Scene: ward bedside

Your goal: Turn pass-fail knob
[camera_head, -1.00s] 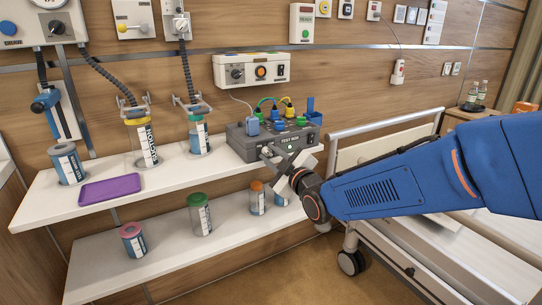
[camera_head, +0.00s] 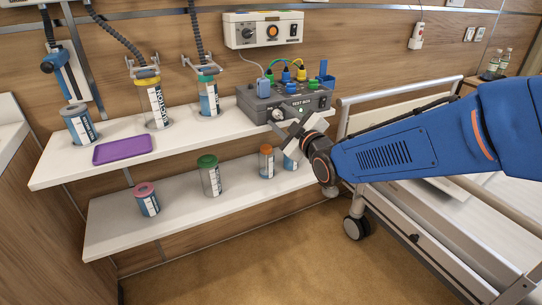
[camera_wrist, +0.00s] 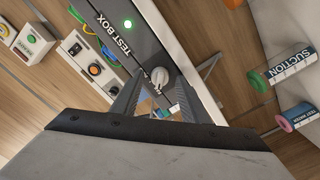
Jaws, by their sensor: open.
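The grey test box (camera_head: 262,108) stands on the upper shelf, with colored plugs and cables on top. It also fills the upper middle of the wrist view (camera_wrist: 120,32). The light-colored pass-fail knob (camera_wrist: 158,80) is on its front panel, with part of a label beside it; a lit green lamp (camera_wrist: 128,23) is farther along the panel. My gripper (camera_head: 284,125) is at the box's front. In the wrist view my gripper (camera_wrist: 160,92) is open, with one finger to each side of the knob. I cannot tell whether either finger touches it.
A purple tray (camera_head: 123,149) and several canisters stand on the upper shelf (camera_head: 190,133). More jars stand on the lower shelf (camera_head: 175,208). A bed with a rail (camera_head: 400,91) is at the right, below and beside my arm. A white control panel (camera_head: 262,30) hangs above the box.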

